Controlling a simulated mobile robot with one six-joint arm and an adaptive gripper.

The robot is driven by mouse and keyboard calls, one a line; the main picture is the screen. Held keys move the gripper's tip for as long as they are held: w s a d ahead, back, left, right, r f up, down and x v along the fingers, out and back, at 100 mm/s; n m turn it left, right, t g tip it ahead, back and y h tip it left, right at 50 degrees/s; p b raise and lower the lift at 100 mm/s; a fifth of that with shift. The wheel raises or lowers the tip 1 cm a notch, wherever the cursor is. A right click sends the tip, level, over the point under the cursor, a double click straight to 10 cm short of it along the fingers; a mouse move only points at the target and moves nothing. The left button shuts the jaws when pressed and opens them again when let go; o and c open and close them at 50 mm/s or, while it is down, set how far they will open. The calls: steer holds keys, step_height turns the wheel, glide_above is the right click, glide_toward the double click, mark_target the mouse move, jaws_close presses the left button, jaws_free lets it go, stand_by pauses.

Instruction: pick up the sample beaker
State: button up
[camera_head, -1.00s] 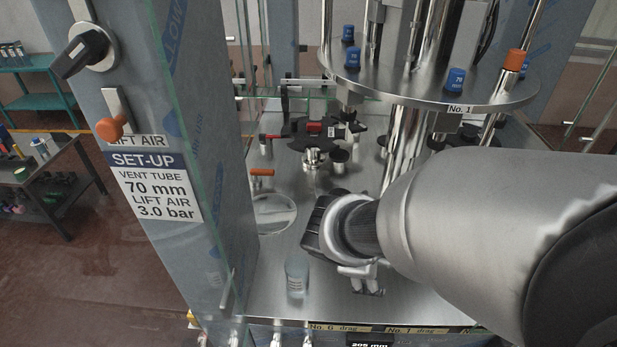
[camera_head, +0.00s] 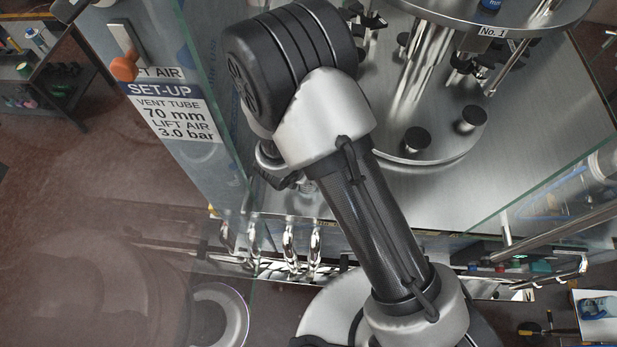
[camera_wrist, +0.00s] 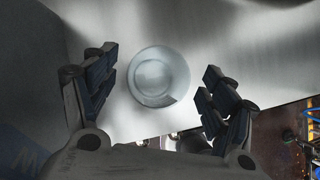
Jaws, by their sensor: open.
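The sample beaker (camera_wrist: 159,77) shows in the wrist view as a clear round vessel seen from above, on a bare steel surface (camera_wrist: 245,55). My gripper (camera_wrist: 157,70) is open, with one dark finger on each side of the beaker in the picture. Gaps show between the beaker and both fingers; how far below the fingertips it is I cannot tell. In the head view my arm covers most of the gripper, and I cannot make out the beaker.
In the head view a round plate marked No. 1 (camera_head: 490,30) stands on posts above the steel deck (camera_head: 440,195). A glass panel and the set-up column (camera_head: 172,112) are left of my arm. Several shiny curved fittings (camera_head: 290,245) line the deck's front edge.

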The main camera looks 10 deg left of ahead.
steer(key=x, duration=0.6)
steer(key=shift+s+a, duration=0.1)
steer(key=shift+c, duration=0.4)
steer(key=c, duration=1.1)
